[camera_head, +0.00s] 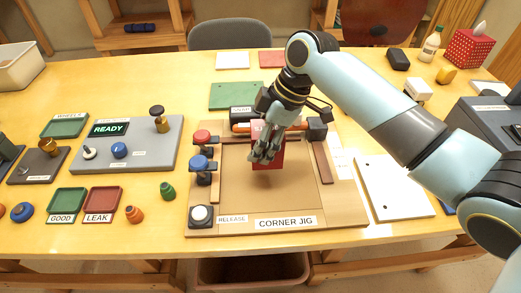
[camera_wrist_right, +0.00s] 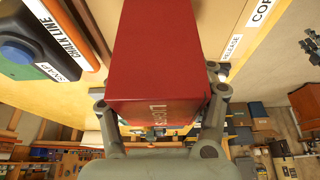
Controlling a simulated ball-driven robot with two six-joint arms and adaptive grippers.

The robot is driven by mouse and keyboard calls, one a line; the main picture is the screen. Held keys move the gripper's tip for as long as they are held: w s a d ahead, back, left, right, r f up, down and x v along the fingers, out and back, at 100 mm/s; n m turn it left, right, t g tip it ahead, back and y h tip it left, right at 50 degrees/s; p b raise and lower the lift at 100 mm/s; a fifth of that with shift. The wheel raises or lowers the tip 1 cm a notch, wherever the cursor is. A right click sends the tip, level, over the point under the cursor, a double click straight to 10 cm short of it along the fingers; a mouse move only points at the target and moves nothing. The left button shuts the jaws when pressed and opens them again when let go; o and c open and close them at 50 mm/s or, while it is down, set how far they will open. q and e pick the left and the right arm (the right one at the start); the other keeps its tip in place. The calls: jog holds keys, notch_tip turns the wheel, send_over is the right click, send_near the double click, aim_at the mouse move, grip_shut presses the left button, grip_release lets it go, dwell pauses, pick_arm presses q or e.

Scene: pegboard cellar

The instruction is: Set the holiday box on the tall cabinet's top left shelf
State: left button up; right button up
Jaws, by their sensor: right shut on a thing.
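My right gripper (camera_head: 264,153) is shut on a red box (camera_head: 277,154), over the wooden corner jig in the head view. The gripper hides part of the box. In the right wrist view the red box (camera_wrist_right: 160,60) fills the middle, between the fingers of my right gripper (camera_wrist_right: 165,115). Pale lettering on its face seems to begin "LIGH". I cannot tell whether the box touches the jig. My left gripper is not in view. I cannot make out the tall cabinet or its top left shelf for sure.
The corner jig (camera_head: 300,222) lies on the long yellow workbench (camera_head: 350,262). A white board (camera_head: 395,187) is at right. A grey chair (camera_head: 229,34) stands behind.

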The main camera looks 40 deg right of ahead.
jog(key=shift+f, duration=2)
jog(key=o, duration=1.3)
jog(key=shift+f, duration=0.1)
